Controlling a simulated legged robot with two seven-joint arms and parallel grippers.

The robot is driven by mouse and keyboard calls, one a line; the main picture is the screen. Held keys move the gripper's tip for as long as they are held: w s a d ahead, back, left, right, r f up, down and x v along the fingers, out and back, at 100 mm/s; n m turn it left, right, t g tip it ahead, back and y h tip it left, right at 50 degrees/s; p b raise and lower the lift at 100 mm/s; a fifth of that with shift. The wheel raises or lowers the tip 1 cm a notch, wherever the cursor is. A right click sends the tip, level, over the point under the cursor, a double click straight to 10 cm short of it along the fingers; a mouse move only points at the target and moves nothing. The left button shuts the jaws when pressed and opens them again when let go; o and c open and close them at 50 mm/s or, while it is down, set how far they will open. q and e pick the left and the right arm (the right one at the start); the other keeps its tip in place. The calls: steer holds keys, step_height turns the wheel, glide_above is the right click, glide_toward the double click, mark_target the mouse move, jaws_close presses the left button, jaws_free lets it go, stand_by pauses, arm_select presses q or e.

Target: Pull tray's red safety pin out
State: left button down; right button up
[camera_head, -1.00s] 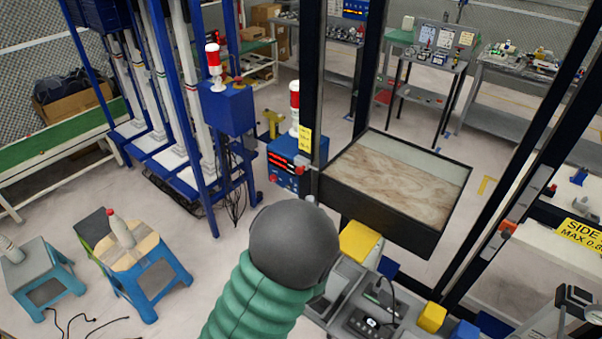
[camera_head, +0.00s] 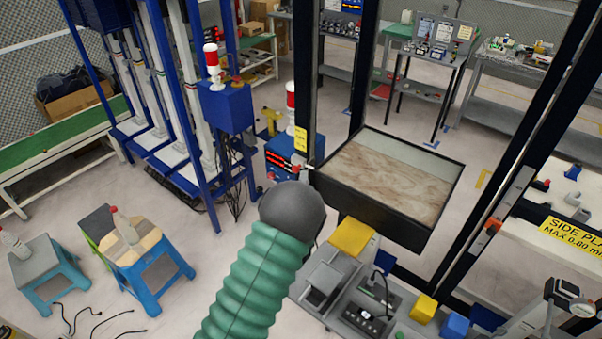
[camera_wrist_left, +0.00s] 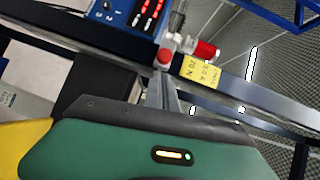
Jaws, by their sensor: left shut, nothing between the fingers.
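The tray (camera_head: 375,215), dark-rimmed with a wood-look panel, sits between black posts in the head view. A small red part (camera_head: 297,167) shows at the post by its left corner. In the left wrist view a red knob (camera_wrist_left: 164,57), probably the safety pin, stands just beyond the fingertips beside a yellow label (camera_wrist_left: 201,72). My left gripper (camera_wrist_left: 167,88) is shut and empty, pointing at the knob; whether it touches I cannot tell. In the head view my dark round wrist (camera_head: 292,208) hides most of the fingers. My right gripper is not in view.
A blue control box (camera_head: 284,152) with red displays stands behind the left post. A yellow block (camera_head: 352,238) and grey equipment (camera_head: 330,275) lie below the tray. Another orange-red part (camera_head: 492,226) is on the right post. Stools (camera_head: 150,262) stand left; open floor lies between.

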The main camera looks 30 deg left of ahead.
arm_select(q)
steer(key=shift+a+f, duration=0.15)
steer(key=shift+a, duration=0.7)
steer(key=a, duration=0.1)
steer(key=a+b, duration=0.1)
steer(key=a, duration=0.1)
steer(key=shift+w+a+b, duration=0.2)
steer(key=shift+a+b, duration=0.1)
steer(key=shift+a, duration=0.1)
